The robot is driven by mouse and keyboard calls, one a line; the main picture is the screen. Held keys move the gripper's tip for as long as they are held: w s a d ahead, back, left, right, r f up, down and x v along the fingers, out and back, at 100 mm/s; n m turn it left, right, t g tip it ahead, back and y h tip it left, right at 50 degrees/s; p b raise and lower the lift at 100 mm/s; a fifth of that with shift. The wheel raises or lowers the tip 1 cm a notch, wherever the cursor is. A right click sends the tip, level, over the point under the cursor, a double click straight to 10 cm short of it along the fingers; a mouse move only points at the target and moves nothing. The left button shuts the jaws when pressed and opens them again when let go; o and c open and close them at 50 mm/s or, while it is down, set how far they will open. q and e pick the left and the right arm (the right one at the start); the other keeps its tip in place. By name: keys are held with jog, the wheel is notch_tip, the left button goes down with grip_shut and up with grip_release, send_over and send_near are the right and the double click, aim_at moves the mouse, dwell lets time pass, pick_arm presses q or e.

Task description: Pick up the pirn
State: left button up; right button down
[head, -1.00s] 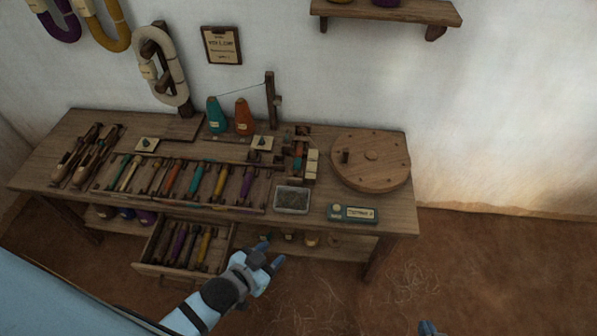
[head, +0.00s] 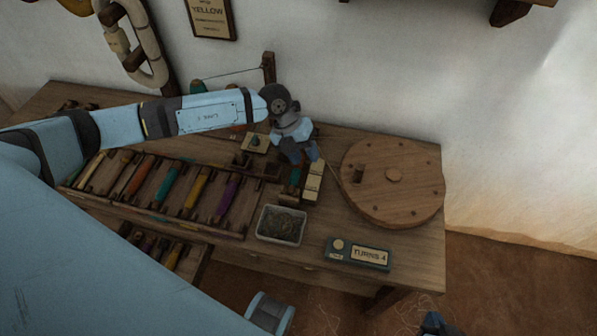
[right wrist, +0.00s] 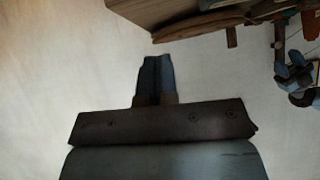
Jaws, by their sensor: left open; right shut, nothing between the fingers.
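My left gripper (head: 300,156) is open and points down over the small holder at the back right of the bench. A teal pirn (head: 295,177) stands in that holder, just below the fingertips. The gripper hides its upper part, and I cannot tell whether the fingers touch it. Several other pirns lie in a wooden rack, among them a teal one (head: 167,184), a yellow one (head: 197,189) and a purple one (head: 228,196). My right gripper (head: 433,323) is at the bottom edge, away from the bench. In the right wrist view (right wrist: 155,77) its fingers are shut and empty.
Cream blocks (head: 314,180) stand right beside the holder. A round wooden disc (head: 410,200) lies to the right. A grey tray (head: 262,228) and a labelled timer-like box (head: 357,254) are at the front. An open drawer (head: 196,262) holds more pirns. A thin thread runs above the bench's back.

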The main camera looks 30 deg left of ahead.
pick_arm(q)
jog(key=w+a+y, duration=0.3)
jog(key=a, duration=0.4)
jog(key=b, duration=0.1)
send_over(296, 168)
jog(key=a, duration=0.2)
jog(key=a+x, duration=0.2)
jog(key=x, duration=0.5)
jog(key=shift+t, duration=0.3)
jog(key=shift+d+b+x, duration=0.15)
jog(key=shift+d+x, duration=0.05)
jog(key=shift+x, duration=1.6)
jog(key=shift+d+b+x, duration=0.15)
jog(key=shift+x, duration=1.65)
jog(key=shift+s+r, duration=0.1)
jog(key=shift+s, duration=0.1)
jog(key=c, duration=0.7)
